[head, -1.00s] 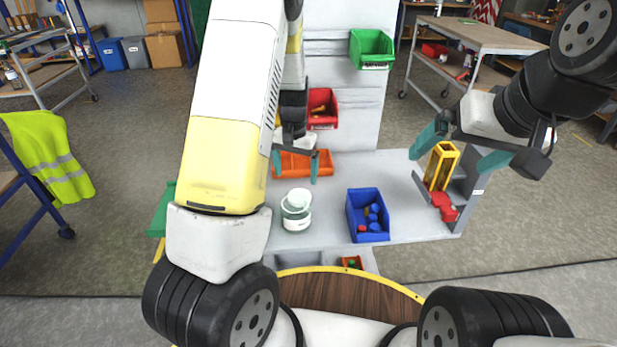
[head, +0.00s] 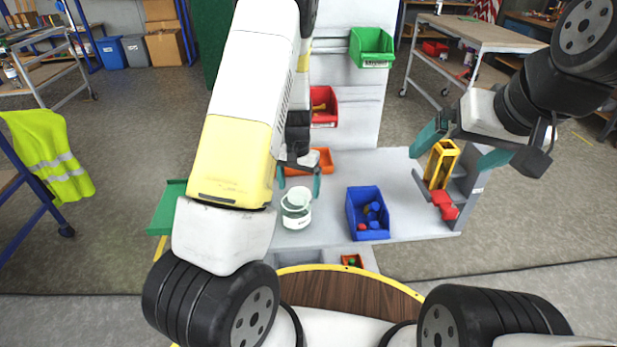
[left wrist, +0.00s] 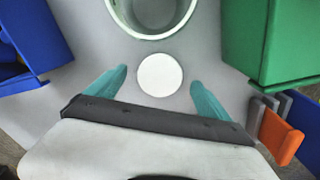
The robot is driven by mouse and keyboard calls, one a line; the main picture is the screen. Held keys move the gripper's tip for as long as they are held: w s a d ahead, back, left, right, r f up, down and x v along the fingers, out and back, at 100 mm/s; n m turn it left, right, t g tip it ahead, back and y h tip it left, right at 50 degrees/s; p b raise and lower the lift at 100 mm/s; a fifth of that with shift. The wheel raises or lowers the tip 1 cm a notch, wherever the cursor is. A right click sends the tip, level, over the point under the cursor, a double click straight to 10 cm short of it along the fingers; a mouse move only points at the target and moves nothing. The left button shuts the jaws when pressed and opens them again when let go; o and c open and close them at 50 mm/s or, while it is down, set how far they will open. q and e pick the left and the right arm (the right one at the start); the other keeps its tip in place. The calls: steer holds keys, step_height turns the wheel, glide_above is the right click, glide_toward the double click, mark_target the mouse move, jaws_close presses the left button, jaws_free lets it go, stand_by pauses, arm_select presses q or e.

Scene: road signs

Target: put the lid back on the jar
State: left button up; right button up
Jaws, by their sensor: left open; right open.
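The jar (head: 297,220) stands upright on the grey worktop, pale and translucent with a white label. In the left wrist view its open round rim (left wrist: 188,18) is at the top edge. The lid, a plain white disc (left wrist: 160,75), is between the fingertips of my left gripper (left wrist: 160,88) with clear gaps on both sides. The lid is beside the jar, on its far side from me; its height is hard to judge. In the head view my left gripper (head: 299,190) is just beyond the jar, open. My right gripper (head: 465,150) is open over the worktop's right side.
A blue bin (head: 355,230) with small parts stands right of the jar. A green bin (head: 168,208) is at the left. An orange bin (head: 322,160) lies behind my left gripper, with a red bin (head: 325,115) above. A yellow holder (head: 441,165) and red part (head: 446,205) are at the right.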

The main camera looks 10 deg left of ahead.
arm_select(q)
step_height(320, 180, down, 2)
stand_by(0.4)
steer(key=c, duration=1.4)
steer(key=shift+r, duration=0.1)
step_height(320, 180, up, 10)
steer(key=shift+f, duration=0.1)
